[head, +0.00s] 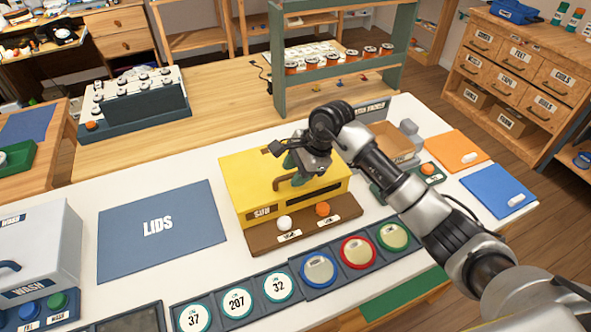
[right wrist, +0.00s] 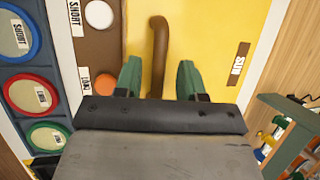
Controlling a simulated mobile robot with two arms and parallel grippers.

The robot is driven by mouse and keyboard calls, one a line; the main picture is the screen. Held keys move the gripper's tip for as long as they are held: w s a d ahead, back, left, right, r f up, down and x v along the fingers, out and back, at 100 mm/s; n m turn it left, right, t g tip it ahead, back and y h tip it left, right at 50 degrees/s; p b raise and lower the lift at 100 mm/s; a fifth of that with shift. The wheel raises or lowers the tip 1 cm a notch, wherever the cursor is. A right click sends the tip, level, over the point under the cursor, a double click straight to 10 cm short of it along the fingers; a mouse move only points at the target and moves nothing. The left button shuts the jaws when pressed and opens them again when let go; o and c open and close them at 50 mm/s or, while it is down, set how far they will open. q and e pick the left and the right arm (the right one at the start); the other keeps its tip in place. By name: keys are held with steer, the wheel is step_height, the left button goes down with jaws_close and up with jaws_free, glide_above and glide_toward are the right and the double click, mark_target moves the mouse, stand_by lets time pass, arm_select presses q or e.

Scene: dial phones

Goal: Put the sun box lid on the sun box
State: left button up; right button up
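The yellow sun box (head: 325,197) stands on the white table, with a brown SUN label. Its yellow top, which looks like the sun box lid (head: 240,172), appears seated on it; the seam is unclear. A brown bent handle (head: 282,184) rises from the top. My right gripper (head: 303,168) is above the box, partly covering the top. In the right wrist view its green fingers (right wrist: 159,82) are spread, one on each side of the handle (right wrist: 158,48), with yellow gaps between. My left gripper is not in view.
A brown base with a white ball (head: 284,222) and an orange ball (head: 322,209) lies before the box. A row of round dials (head: 319,269) runs along the front. The blue LIDS mat (head: 160,228) is bare. A green shelf frame (head: 277,75) stands behind.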

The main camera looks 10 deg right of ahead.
steer(key=shift+r, duration=0.25)
steer(key=shift+d+r, duration=0.15)
steer(key=shift+r, duration=0.1)
steer(key=b+v, duration=0.1)
steer(key=v, duration=1)
steer(key=shift+r, duration=0.15)
steer(key=shift+d, duration=0.1)
